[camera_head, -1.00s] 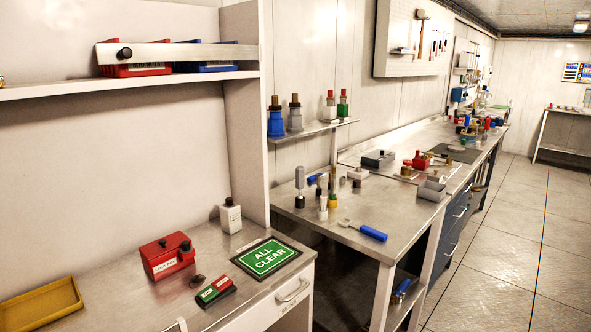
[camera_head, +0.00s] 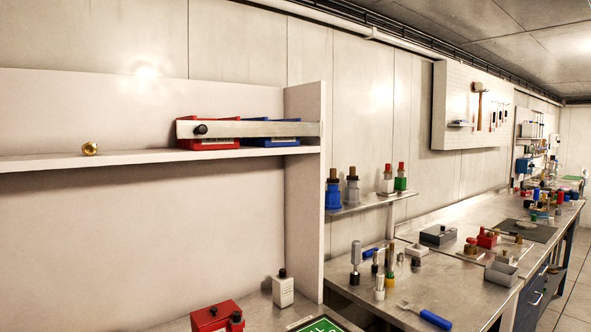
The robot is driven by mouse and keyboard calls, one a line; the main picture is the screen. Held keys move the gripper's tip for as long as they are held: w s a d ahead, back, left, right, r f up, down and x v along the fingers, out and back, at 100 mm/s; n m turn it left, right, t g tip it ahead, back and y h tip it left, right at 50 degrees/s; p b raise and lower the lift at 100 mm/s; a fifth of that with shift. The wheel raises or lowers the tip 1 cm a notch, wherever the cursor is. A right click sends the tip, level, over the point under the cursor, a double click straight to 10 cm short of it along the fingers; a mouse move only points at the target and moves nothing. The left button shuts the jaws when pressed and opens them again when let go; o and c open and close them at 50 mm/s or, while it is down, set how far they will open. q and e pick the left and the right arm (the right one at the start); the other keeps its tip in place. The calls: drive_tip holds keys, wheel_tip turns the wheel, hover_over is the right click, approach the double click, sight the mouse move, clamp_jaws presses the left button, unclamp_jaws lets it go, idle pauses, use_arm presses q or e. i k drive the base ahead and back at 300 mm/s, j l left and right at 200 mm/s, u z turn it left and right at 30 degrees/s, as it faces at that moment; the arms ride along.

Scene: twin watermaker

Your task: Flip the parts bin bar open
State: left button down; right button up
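The parts bin bar (camera_head: 262,129) is a flat, pale metal strip with a round black knob (camera_head: 200,129) near its left end. It lies level across the front of a red bin (camera_head: 208,145) and a blue bin (camera_head: 272,142). Both bins stand on the white shelf (camera_head: 130,158) at the upper left. The bar's right end reaches the shelf's upright side panel (camera_head: 308,190). The bar hides the middle of both bin fronts. Neither of my grippers shows in the head view.
A small brass ball-like thing (camera_head: 89,149) sits on the shelf left of the bins. Below are a red box (camera_head: 216,316) and a white bottle (camera_head: 283,290) on the bench. A lower steel bench (camera_head: 440,290) with several tools stands to the right. The air before the shelf looks clear.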

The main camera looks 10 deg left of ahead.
sight(197, 129)
drive_tip(key=i+l, duration=0.25)
drive_tip(key=i, duration=0.2)
drive_tip(key=i+l, duration=0.25)
drive_tip(key=i, duration=0.2)
drive_tip(key=i+l, duration=0.25)
drive_tip(key=i, duration=0.25)
drive_tip(key=u, duration=1.55)
